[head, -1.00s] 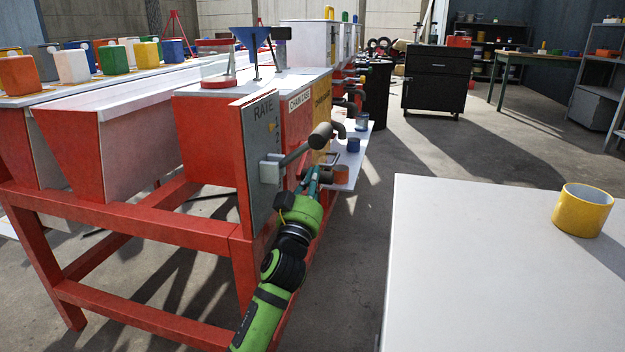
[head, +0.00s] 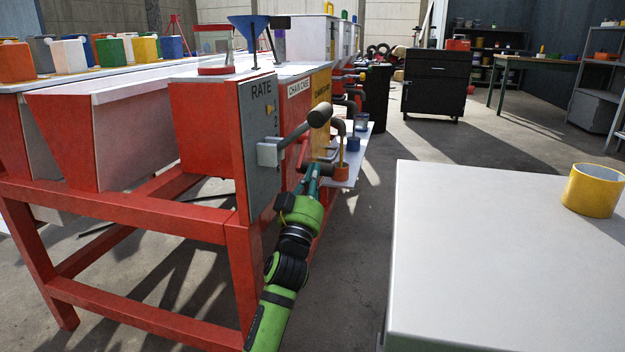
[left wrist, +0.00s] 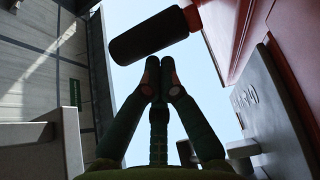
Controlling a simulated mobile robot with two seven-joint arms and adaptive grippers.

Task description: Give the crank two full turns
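The crank shows as a red arm (head: 303,153) with a dark cylindrical handle (head: 319,169), low beside the planter's end panel. In the left wrist view the dark handle (left wrist: 148,36) crosses above the fingertips, its right end on a red part. My left gripper (head: 314,170) is at the handle. Its fingertips are together with nothing seen between them in the left wrist view (left wrist: 160,75); I cannot tell whether they touch the handle. The grey rate lever (head: 295,136) with a dark knob sticks out above, from the RATE panel (head: 259,150). My right gripper is not in view.
An orange cup (head: 341,173) and blue cups stand on a pale shelf (head: 352,178) just beyond the crank. The red planter frame (head: 130,213) fills the left. A white table (head: 500,260) with a yellow ring (head: 592,190) is at right. Floor between is clear.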

